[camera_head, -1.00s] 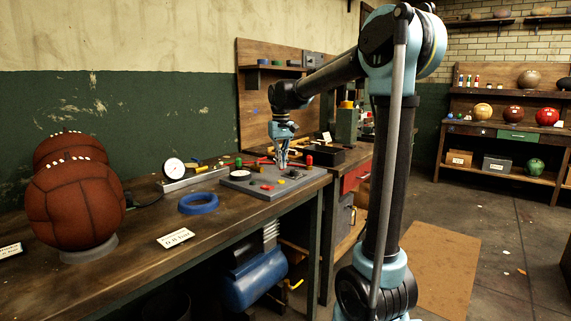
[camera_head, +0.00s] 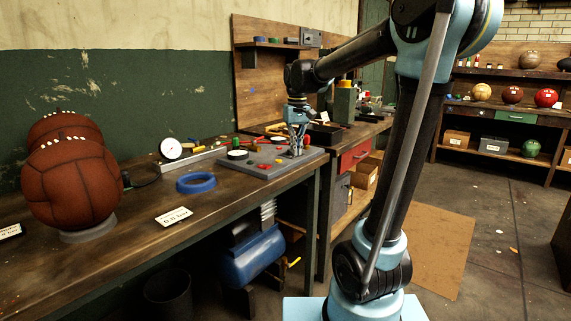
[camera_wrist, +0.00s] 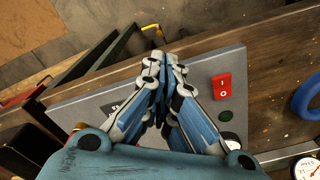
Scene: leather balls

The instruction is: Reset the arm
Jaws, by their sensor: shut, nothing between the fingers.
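My gripper (camera_head: 297,150) is at the end of my arm, above the right part of the grey board (camera_head: 228,163) on the workbench. In the wrist view my gripper (camera_wrist: 163,62) points down with its fingers together, shut and empty. The grey board (camera_wrist: 222,68) lies below it, with a red switch (camera_wrist: 222,87) to the right of the fingers. I cannot tell the exact gap between the fingertips and the board.
On the bench (camera_head: 130,255) are brown leather balls (camera_head: 72,180), a blue ring (camera_head: 196,182), a dial gauge (camera_head: 170,149) and a white card (camera_head: 174,216). A wooden back panel (camera_head: 262,90) stands behind my gripper. The floor (camera_head: 490,250) at right is mostly open.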

